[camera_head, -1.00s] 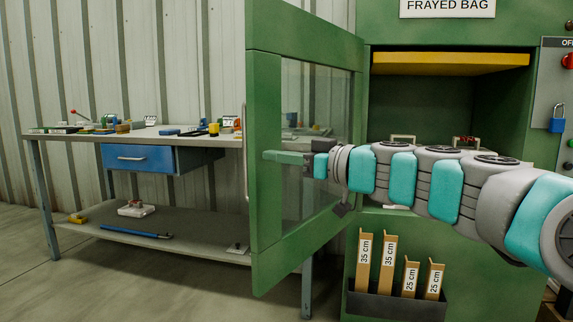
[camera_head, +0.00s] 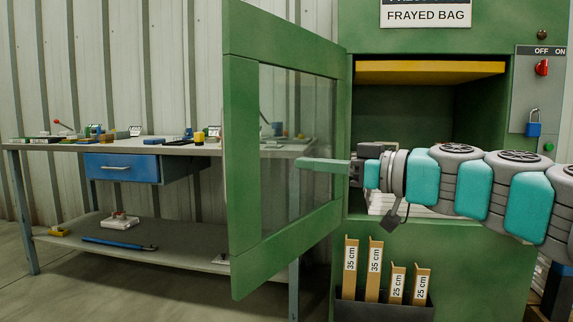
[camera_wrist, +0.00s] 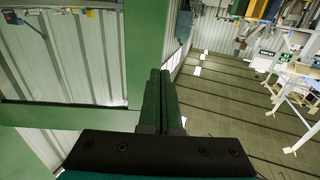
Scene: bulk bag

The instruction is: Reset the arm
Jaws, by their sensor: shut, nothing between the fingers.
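My gripper (camera_head: 312,164) reaches leftward across the front of the green cabinet (camera_head: 480,240). Its long green fingers are together with nothing between them. The fingers show in front of the glass pane of the open green door (camera_head: 243,170); I cannot tell whether they touch it. In the wrist view my gripper (camera_wrist: 162,80) points up the picture, with its two fingers side by side and the green door frame (camera_wrist: 147,50) just to their left.
The cabinet has a dark opening under a yellow plate (camera_head: 430,72). Labelled wooden pieces (camera_head: 375,270) stand in a dark holder below. A red switch (camera_head: 541,68) and blue padlock (camera_head: 533,129) are at right. A cluttered workbench (camera_head: 190,150) stands at left.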

